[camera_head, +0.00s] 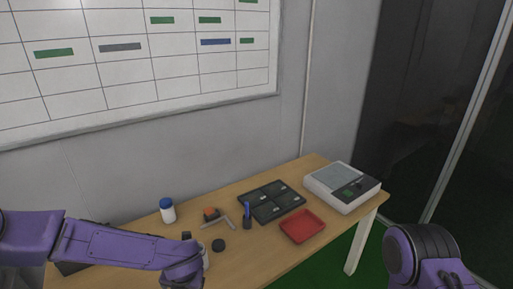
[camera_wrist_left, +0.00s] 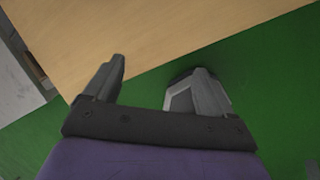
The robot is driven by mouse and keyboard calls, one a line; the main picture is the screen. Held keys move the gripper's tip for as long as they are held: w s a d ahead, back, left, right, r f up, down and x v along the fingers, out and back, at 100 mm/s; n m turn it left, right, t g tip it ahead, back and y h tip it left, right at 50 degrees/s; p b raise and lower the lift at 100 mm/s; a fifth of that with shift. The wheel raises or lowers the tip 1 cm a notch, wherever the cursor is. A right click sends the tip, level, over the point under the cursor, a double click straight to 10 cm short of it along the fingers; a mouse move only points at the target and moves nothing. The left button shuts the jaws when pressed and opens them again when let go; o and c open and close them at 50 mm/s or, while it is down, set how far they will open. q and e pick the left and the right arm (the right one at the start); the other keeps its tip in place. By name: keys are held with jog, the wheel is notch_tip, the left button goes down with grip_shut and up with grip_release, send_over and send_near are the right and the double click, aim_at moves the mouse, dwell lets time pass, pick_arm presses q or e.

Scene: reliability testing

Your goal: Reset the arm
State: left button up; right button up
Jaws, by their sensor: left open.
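My left arm (camera_head: 110,245) is purple and comes in from the left in the head view, over the near left part of the table. In the left wrist view my left gripper (camera_wrist_left: 160,78) is open, with its two dark fingers apart and nothing between them. Table edge and green floor show beyond the fingers. In the head view the gripper is mostly hidden by the wrist. Part of my right arm (camera_head: 425,258) shows at the lower right; its gripper is out of view.
The wooden table (camera_head: 265,262) holds a blue-capped white bottle (camera_head: 168,212), a black partitioned tray (camera_head: 272,202), a red tray (camera_head: 302,226), a white device (camera_head: 342,186), a black round piece (camera_head: 218,245) and a blue pen in a holder (camera_head: 247,216). A whiteboard (camera_head: 130,75) hangs behind.

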pick_arm(q)
jog(key=s+a+f+m+t+y+b, duration=0.1)
jog(key=s+a+f+m+b, duration=0.1)
jog(key=s+f+m, duration=0.5)
jog(key=s+a+f+m+t+b, duration=0.1)
jog(key=s+a+f+m+b, duration=0.15)
jog(key=f+m, duration=0.7)
jog(key=s+a+f+m+b, duration=0.3)
jog(key=s+f+m, duration=0.2)
jog(key=s, duration=0.3)
jog(key=s+a+f+m+g+b, duration=0.1)
jog(key=s+a+f+m+b, duration=0.1)
jog(key=s+f+m, duration=0.4)
jog(key=s+m+b, duration=0.1)
jog(key=s, duration=0.1)
jog(key=shift+s+a, duration=0.35)
jog(key=shift+a, duration=0.05)
